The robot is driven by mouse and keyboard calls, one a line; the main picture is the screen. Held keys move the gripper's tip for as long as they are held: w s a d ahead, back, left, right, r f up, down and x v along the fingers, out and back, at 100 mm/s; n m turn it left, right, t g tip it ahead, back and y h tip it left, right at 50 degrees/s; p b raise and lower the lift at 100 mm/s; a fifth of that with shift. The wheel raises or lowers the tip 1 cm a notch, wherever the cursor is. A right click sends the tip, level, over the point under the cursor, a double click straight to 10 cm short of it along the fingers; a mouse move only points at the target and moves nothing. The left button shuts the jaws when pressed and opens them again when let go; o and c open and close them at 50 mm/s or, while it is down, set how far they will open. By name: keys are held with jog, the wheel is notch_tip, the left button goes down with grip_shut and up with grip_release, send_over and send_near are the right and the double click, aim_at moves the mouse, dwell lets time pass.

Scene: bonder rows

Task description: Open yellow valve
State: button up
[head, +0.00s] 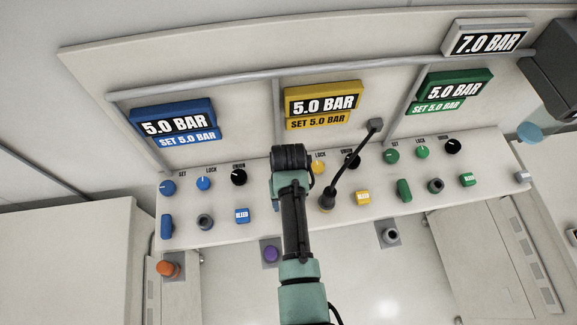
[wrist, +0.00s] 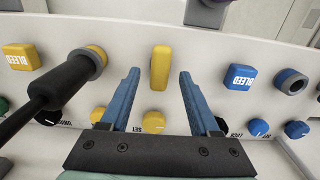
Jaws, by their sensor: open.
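The yellow valve (wrist: 160,66) is an upright, rounded bar handle on the white sloping panel in the wrist view. Its long side runs up and down in the picture. My gripper (wrist: 159,78) is open, its two blue fingers on either side of the handle with gaps at both sides. I cannot tell how far the fingertips are from the panel. In the head view my arm hides the valve. The yellow display (head: 323,104) above reads 5.0 BAR, with SET 5.0 BAR below.
A black hose (head: 345,164) plugs into the yellow port beside the valve; its thick end (wrist: 60,83) is close left of my fingers in the wrist view. Yellow knobs (wrist: 154,122) sit near the fingers. Blue (head: 166,227) and green (head: 404,190) valves flank this section.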

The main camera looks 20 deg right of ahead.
notch_tip(320, 180, up, 11)
jog(key=b, duration=0.1)
jog(key=shift+b, duration=0.3)
dwell(0.4)
jog(key=w+a+r+n+t, duration=0.1)
jog(key=w+a+r+t, duration=0.3)
jog(key=r, duration=0.5)
jog(key=w+a+r+t+h, duration=0.1)
jog(key=w+a+r+t, duration=0.1)
jog(key=w+r+t, duration=0.55)
jog(key=w+a+r+n+t, duration=0.1)
jog(key=w+a+r+t, duration=0.15)
jog(key=r, duration=0.75)
jog(key=s+a+r+n+t+y, duration=0.15)
jog(key=a+r+t, duration=0.3)
jog(key=r, duration=0.75)
jog(key=s+r+t+b, duration=0.7)
jog(key=s+r, duration=0.5)
jog(key=r, duration=0.4)
jog(key=shift+s+d+r+t+b, duration=0.15)
jog(key=shift+s+r+t+b, duration=0.2)
jog(key=shift+t, duration=0.5)
jog(key=shift+m+h, duration=0.25)
